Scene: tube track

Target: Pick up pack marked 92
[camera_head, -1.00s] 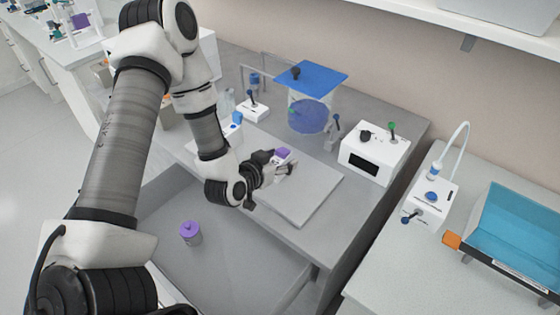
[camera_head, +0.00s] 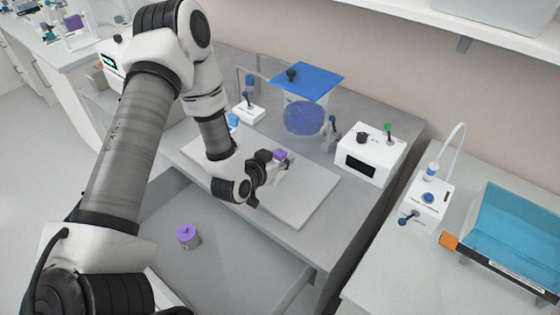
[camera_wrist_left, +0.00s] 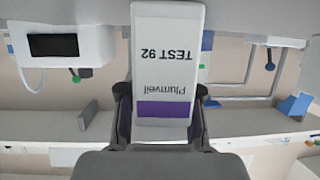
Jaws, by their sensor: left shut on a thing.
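The pack marked 92 (camera_wrist_left: 166,62) is a white box with a purple band, and its label reads "TEST 92" and "Plumveil" upside down in the left wrist view. In the head view only its purple part (camera_head: 281,154) shows clearly at the gripper's tips. My left gripper (camera_head: 279,167) is shut on the pack, with a finger on each side of it in the wrist view (camera_wrist_left: 161,112). It is over the pale flat board (camera_head: 306,200); I cannot tell whether the pack touches the board. My right gripper is not in view.
A white device with a dark screen (camera_head: 367,157) stands right of the board. A blue-topped clear vessel (camera_head: 306,82) stands behind it. A purple-lidded jar (camera_head: 188,236) is at lower left. A blue tray (camera_head: 515,235) is on the right bench.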

